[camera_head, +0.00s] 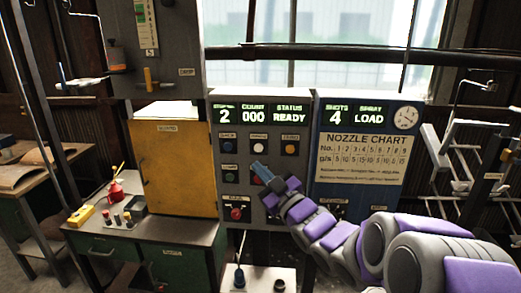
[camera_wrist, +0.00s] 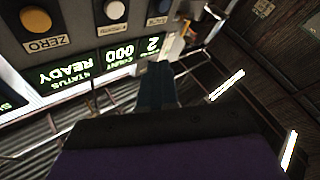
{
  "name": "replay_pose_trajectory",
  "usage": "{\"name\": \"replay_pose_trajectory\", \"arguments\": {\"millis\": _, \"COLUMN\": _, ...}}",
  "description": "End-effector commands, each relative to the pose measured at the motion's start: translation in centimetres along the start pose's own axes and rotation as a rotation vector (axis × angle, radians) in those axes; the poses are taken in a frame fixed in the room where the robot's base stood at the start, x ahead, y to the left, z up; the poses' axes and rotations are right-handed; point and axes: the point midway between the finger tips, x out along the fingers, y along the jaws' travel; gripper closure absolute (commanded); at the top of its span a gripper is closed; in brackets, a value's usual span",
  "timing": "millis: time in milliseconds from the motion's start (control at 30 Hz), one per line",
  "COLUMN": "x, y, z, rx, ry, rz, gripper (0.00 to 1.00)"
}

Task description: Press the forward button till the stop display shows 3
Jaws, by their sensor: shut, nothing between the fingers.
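The grey control panel (camera_head: 218,160) stands in front of my gripper. Its stop display (camera_head: 226,116) reads 2, count 000, status READY; it also shows inverted in the wrist view (camera_wrist: 152,44). The upper row has a blue button (camera_head: 228,151), a white button (camera_head: 259,150) and an orange button (camera_head: 290,150). A green button (camera_head: 230,174) sits lower left. A red button (camera_head: 256,180) is partly hidden by my gripper. I cannot read which is the forward button. My gripper (camera_head: 261,170) is shut and empty before the lower row; contact cannot be told.
A red knob (camera_head: 236,213) sits low on the panel. The blue nozzle-chart panel (camera_head: 325,185) adjoins on the right, showing 4 and LOAD. A yellow cabinet door (camera_head: 175,170) and a green bench (camera_head: 150,232) stand left. Metal hangers (camera_head: 450,150) hang at the right.

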Motion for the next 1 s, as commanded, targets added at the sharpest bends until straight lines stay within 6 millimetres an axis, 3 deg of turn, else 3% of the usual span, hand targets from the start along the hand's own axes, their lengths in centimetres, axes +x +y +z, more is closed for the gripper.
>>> {"name": "replay_pose_trajectory", "arguments": {"millis": 267, "x": 1.2, "y": -0.1, "z": 0.5, "rx": -0.002, "ry": -0.003, "rz": -0.005, "gripper": 1.00}}
{"name": "replay_pose_trajectory", "arguments": {"millis": 700, "x": 4.6, "y": 3.2, "z": 3.1, "rx": 0.000, "ry": 0.000, "rz": -0.001, "gripper": 1.00}}
{"name": "replay_pose_trajectory", "arguments": {"millis": 1000, "x": 6.4, "y": 4.0, "z": 4.2, "rx": -0.004, "ry": 0.000, "rz": -0.004, "gripper": 1.00}}
